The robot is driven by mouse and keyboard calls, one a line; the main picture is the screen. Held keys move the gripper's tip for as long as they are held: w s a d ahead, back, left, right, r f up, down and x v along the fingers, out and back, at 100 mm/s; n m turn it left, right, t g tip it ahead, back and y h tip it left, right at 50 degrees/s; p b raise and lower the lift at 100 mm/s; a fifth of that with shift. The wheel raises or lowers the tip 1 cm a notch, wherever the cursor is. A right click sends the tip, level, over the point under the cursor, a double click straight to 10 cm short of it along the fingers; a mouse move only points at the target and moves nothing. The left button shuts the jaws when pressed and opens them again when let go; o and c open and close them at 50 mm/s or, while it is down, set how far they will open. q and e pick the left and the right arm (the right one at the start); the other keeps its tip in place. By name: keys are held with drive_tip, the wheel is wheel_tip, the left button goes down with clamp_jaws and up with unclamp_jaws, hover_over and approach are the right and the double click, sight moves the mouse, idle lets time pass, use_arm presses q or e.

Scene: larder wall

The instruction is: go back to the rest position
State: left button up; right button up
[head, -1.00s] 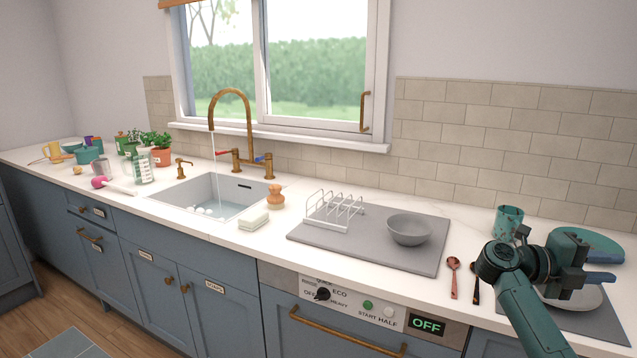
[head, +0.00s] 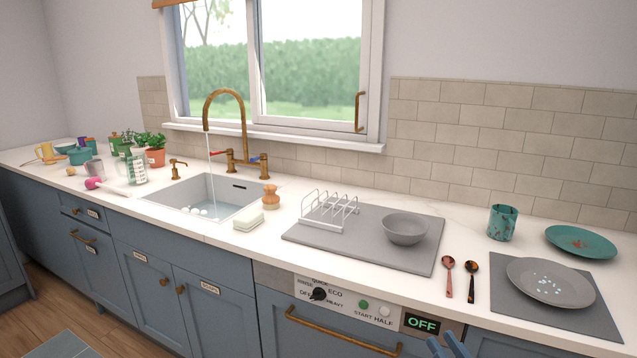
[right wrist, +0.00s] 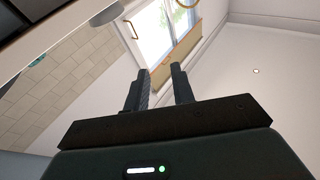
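My right gripper (head: 446,346) shows only as blue fingertips at the bottom edge of the head view, in front of the dishwasher panel and below the worktop edge. In the right wrist view its two dark fingers (right wrist: 160,88) stand apart with nothing between them. The fingers point up toward the window and ceiling there. My left gripper is not in the head view.
On the right, a grey plate (head: 535,289) with pale bits lies on a grey mat (head: 505,298). A teal plate (head: 600,244), teal cup (head: 502,223), two spoons (head: 448,275), grey bowl (head: 405,229) and white rack (head: 328,212) stand nearby. Water runs into the sink (head: 180,196).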

drive_tip(key=s+a+f+n+g+h, duration=0.1)
drive_tip(key=s+a+f+n+g, duration=0.3)
drive_tip(key=s+f, duration=0.5)
drive_tip(key=s+a+f+n+g+h, duration=0.1)
drive_tip(key=s+a+f+g, duration=0.1)
drive_tip(key=s+f+g, duration=0.65)
drive_tip(key=a+r+m+t+p, duration=0.2)
drive_tip(key=a+m+t, duration=0.1)
drive_tip(key=a, duration=0.3)
drive_tip(key=shift+w+a+r+m, duration=0.25)
drive_tip(key=shift+r+m, duration=0.15)
drive_tip(key=shift+m, duration=0.3)
drive_tip(key=shift+s+d+f+p, duration=0.1)
drive_tip(key=shift+d+p, duration=0.25)
drive_tip(key=shift+p, duration=0.4)
drive_tip(key=shift+c, duration=0.5)
drive_tip(key=shift+f, duration=0.2)
drive_tip(key=shift+c, duration=1.3)
drive_tip(key=shift+d+h, duration=0.15)
drive_tip(key=shift+h, duration=0.15)
